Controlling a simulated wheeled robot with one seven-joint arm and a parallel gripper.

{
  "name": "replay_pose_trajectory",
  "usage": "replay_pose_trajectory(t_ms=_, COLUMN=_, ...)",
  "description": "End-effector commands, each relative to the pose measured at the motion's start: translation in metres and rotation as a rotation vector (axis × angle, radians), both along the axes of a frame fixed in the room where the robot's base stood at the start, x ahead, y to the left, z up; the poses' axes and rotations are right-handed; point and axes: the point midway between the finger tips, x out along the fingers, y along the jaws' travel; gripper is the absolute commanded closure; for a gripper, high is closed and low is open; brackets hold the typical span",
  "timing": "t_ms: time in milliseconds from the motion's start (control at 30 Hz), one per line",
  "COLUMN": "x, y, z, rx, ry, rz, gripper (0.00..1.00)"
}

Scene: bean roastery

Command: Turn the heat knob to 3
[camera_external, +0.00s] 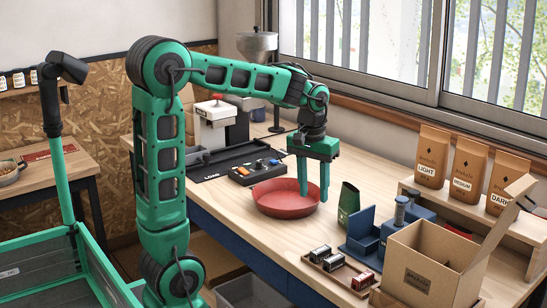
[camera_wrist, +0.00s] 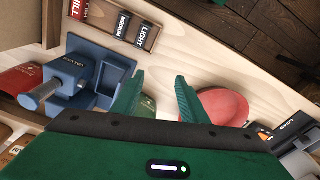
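A small dark control box (camera_external: 256,175) stands on the wooden table, behind and left of the red pan, with small orange and blue parts on top. I cannot tell which part is the heat knob, and no dial numbers are readable. In the wrist view only a dark device with a small orange part (camera_wrist: 265,138) shows at the right edge, partly hidden. My gripper (camera_external: 314,193) points down over the right side of the red pan (camera_external: 268,209), to the right of the control box. Its fingers are apart and empty, as the wrist view (camera_wrist: 158,92) also shows.
A black tray marked LOAD (camera_external: 208,172) lies left of the box. A green scoop-like container (camera_external: 348,203), a blue device (camera_external: 362,232), a small-block rack (camera_external: 336,276) and an open carton (camera_external: 427,258) stand to the right. Bare table lies in front of the pan.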

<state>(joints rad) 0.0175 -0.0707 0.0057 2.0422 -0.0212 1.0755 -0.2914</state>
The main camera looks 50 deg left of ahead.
Motion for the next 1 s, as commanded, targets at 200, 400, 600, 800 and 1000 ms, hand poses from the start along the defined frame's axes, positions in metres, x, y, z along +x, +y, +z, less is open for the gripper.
replay_pose_trajectory(t_ms=200, x=0.09, y=0.112, z=0.004, rx=0.041, ry=-0.033, rz=0.387, gripper=0.6)
replay_pose_trajectory(t_ms=400, x=0.142, y=0.229, z=-0.001, rx=0.109, ry=-0.074, rz=0.732, gripper=0.6)
replay_pose_trajectory(t_ms=600, x=0.168, y=0.344, z=-0.009, rx=0.197, ry=-0.129, rz=1.039, gripper=0.6)
replay_pose_trajectory(t_ms=800, x=0.173, y=0.413, z=-0.014, rx=0.263, ry=-0.171, rz=1.219, gripper=0.6)
replay_pose_trajectory(t_ms=1000, x=0.173, y=0.433, z=-0.019, rx=0.282, ry=-0.184, rz=1.267, gripper=0.6)
